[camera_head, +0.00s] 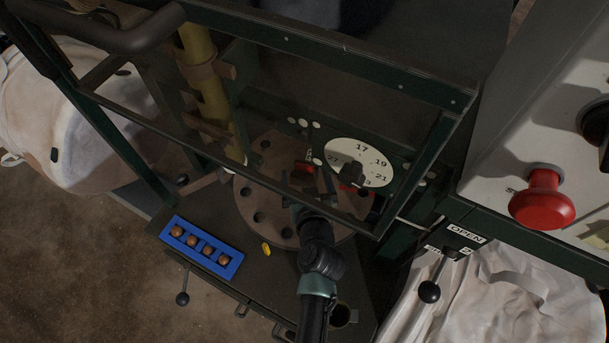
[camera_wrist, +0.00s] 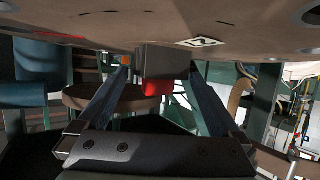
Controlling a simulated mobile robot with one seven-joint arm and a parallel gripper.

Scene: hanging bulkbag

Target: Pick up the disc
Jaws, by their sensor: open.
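A white disc (camera_head: 343,150) with printed numbers lies flat behind the bars of a dark green frame; a black knob with red beneath it covers part of it. A larger brown round plate (camera_head: 262,203) with holes lies left of it and lower. I cannot tell for certain which the task means. My gripper (camera_head: 308,192) is over the brown plate, left of the white disc, partly lost in shadow. In the wrist view my gripper (camera_wrist: 158,76) is open, with a dark grey block and a red piece (camera_wrist: 157,89) between its fingers. Contact cannot be told.
The green frame (camera_head: 330,62) stands close around my arm. A blue tray (camera_head: 218,268) with several brown balls is at lower left, beside a small yellow piece (camera_head: 265,249). A red button (camera_head: 541,200) and black-knobbed lever (camera_head: 430,291) are right. A yellow post (camera_head: 205,85) rises at back left.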

